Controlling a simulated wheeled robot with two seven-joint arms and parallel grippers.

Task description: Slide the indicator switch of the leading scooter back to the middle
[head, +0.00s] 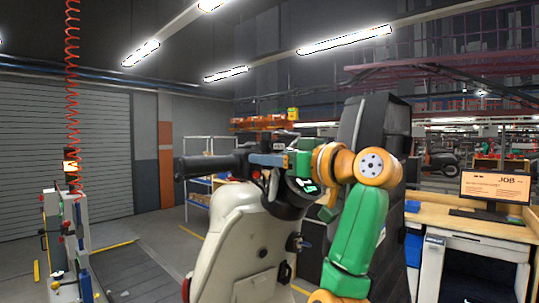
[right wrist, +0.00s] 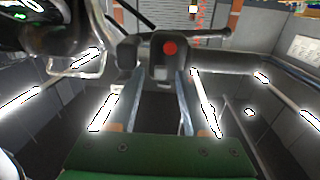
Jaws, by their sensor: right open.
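The cream scooter (head: 232,245) stands in the middle of the head view, with its dark handlebar grip (head: 207,167) pointing left. Its lit dash display (head: 304,186) shows beside my arm. My right gripper (head: 266,160) is at the handlebar, just inboard of the grip. In the right wrist view the gripper (right wrist: 156,76) is open, its two fingers apart. A dark switch housing (right wrist: 158,63) with a red button (right wrist: 170,48) lies just beyond and between the fingertips; I cannot tell whether they touch. The indicator slider's position cannot be made out. My left gripper is out of view.
A workbench (head: 445,212) with a job monitor (head: 495,186) stands at the right. A post-like stand (head: 66,240) with a red coiled hose (head: 72,90) above it is at the left. The floor between stand and scooter is clear.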

